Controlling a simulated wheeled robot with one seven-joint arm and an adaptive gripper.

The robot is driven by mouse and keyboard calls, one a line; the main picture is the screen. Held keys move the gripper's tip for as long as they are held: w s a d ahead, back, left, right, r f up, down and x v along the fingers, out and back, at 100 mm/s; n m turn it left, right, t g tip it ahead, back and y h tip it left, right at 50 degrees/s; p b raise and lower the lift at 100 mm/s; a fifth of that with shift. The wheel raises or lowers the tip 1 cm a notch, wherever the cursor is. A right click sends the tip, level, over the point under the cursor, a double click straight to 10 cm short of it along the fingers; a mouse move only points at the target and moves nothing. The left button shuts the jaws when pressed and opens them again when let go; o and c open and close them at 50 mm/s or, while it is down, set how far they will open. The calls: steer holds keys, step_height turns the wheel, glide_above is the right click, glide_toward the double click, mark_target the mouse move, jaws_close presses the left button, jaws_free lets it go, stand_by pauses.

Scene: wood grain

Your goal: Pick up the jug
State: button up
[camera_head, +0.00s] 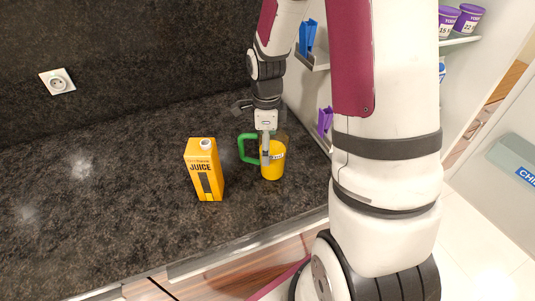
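The jug (273,172) is yellow-orange with a green handle on its left side and a small white label. It stands upright on the dark counter, right of the juice carton. My gripper (266,148) points down from above, right at the jug's rim. A grey finger overlaps the jug's upper body. The fingers are small and partly hidden, so I cannot tell whether they are open or closed on the jug, or whether a finger is inside it.
An orange juice carton (203,172) stands upright left of the jug's handle. The dark counter (110,190) is clear on the left. Shelves with purple cups (467,18) and a purple clip (325,121) are at the right. A wall socket (57,82) is at the back left.

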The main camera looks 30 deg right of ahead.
steer(key=c, duration=1.8)
steer(key=shift+r, duration=0.15)
